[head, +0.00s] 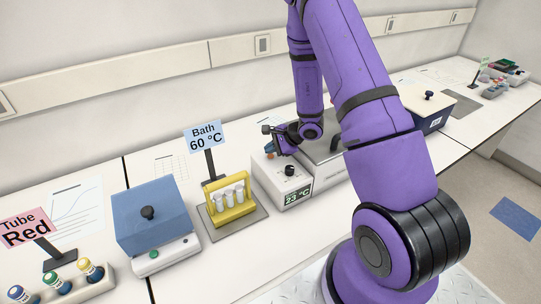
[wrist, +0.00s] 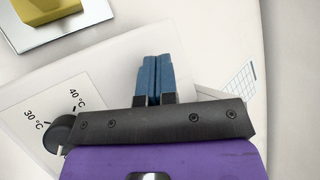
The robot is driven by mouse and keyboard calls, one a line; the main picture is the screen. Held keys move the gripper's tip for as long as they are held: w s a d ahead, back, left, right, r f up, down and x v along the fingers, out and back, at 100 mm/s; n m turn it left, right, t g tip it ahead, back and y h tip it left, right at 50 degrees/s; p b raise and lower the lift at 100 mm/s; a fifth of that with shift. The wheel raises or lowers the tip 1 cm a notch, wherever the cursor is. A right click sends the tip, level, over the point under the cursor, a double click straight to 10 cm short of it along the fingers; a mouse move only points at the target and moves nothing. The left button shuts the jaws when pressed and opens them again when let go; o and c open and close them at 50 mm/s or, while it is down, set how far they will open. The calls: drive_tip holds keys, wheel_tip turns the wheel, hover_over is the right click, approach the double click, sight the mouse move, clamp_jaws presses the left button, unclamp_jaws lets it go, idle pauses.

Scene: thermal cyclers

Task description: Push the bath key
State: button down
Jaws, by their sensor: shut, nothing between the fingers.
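The water bath (head: 265,184) is a white unit with a grey lid, a black dial (head: 290,170) and a display (head: 298,197) that appears to read 23 °C. My gripper (head: 270,154) is shut and empty, pointing down over the back left of its control panel. In the wrist view, my blue fingertips (wrist: 157,62) are together above the white panel (wrist: 100,72). The dial (wrist: 60,134) is at lower left, beside 30 °C and 40 °C marks. I cannot make out the bath key; my gripper may hide it. Contact with the panel cannot be told.
A yellow rack (head: 232,211) with white-capped tubes stands left of the bath, near the "Bath 60 °C" sign (head: 204,138). A blue-lidded device (head: 150,220) is further left. A dark-blue box (head: 428,112) stands to the right. My arm covers part of the bath.

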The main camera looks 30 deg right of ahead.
sight(271, 156)
drive_tip(key=shift+r, duration=3.05)
